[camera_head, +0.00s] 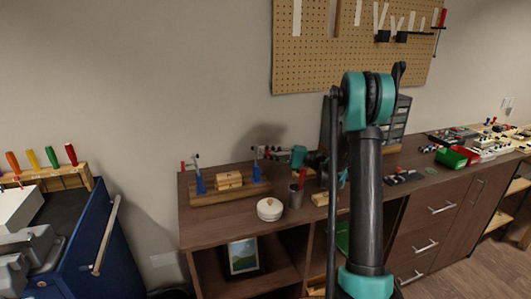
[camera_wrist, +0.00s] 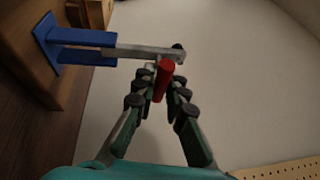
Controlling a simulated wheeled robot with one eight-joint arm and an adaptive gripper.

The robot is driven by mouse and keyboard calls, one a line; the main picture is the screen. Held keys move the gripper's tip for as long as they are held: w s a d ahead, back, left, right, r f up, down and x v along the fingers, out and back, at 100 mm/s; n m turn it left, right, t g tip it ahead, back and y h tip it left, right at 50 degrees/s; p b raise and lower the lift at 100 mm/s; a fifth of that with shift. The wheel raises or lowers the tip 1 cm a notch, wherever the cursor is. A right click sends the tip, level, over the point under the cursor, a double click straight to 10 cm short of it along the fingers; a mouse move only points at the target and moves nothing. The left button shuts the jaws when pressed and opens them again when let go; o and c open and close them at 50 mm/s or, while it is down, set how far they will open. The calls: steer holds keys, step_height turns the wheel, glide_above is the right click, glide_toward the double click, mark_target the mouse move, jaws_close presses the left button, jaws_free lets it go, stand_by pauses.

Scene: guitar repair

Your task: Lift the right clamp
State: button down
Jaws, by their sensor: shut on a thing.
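The right clamp (camera_head: 256,172) stands at the right end of a wooden fixture board (camera_head: 205,197) on the workbench. In the wrist view the clamp's blue base (camera_wrist: 78,36) is at the upper left. Its grey metal arm (camera_wrist: 135,53) reaches right to a red handle (camera_wrist: 162,84). My gripper (camera_wrist: 162,76) is shut on the red handle, with one finger on each side. In the head view my gripper (camera_head: 278,153) is small, at the clamp's right. The left clamp (camera_head: 199,179), also blue, stands at the board's other end.
A wooden block (camera_head: 229,180) sits between the clamps. A green bin (camera_head: 450,158) is farther right. A pegboard (camera_head: 350,50) hangs on the wall.

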steer(key=shift+r, duration=0.1)
stand_by(0.3)
steer(key=c, duration=1.6)
jaws_free()
steer(key=shift+o, duration=0.2)
steer(key=s+d+f, duration=0.1)
steer(key=d+f, duration=0.1)
steer(key=d, duration=0.9)
steer(key=shift+d, duration=0.4)
